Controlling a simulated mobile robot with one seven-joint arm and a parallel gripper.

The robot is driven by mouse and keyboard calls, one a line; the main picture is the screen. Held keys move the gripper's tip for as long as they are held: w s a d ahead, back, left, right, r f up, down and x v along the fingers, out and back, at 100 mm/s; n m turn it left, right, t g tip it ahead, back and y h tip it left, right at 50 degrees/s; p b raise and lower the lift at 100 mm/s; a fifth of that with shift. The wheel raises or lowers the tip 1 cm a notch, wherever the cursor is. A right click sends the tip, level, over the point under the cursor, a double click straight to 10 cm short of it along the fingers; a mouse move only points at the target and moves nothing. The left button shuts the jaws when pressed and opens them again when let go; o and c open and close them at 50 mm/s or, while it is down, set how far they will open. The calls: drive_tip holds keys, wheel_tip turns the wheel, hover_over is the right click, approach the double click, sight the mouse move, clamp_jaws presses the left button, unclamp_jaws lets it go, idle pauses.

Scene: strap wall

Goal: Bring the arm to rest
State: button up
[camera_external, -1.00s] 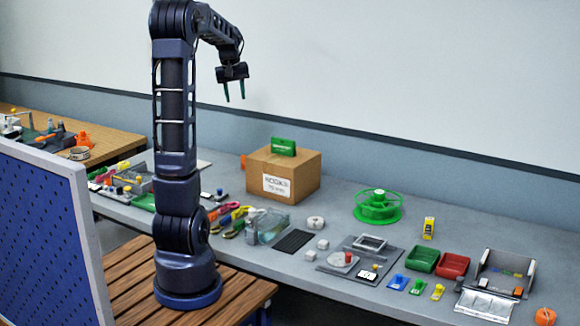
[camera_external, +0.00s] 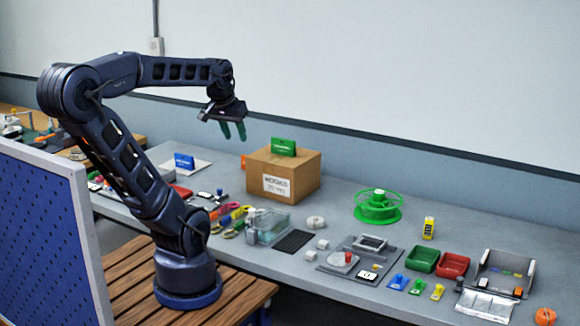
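My arm stands on a round base (camera_external: 188,290) on a slatted wooden stand. Its lower part leans back to the left, and its forearm reaches right, nearly level, above the bench. My gripper (camera_external: 235,131) hangs from the wrist with its green fingers pointing down, to the left of a cardboard box (camera_external: 308,178) and above the bench. The two fingers show a narrow gap, and nothing is seen between them. The gripper appears apart from the box and from the bench.
The grey bench (camera_external: 350,215) holds a green reel (camera_external: 378,207), a green bin (camera_external: 422,259), a red bin (camera_external: 453,265) and a clear container (camera_external: 268,226). A green block (camera_external: 283,147) sits on the box. A blue pegboard panel (camera_external: 40,235) stands at left. Air above the right side is free.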

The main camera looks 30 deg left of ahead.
drive_tip(key=s+f, duration=0.1)
drive_tip(key=s+d, duration=0.1)
drive_tip(key=shift+s+f+m, duration=0.35)
drive_tip(key=shift+s+m, duration=0.05)
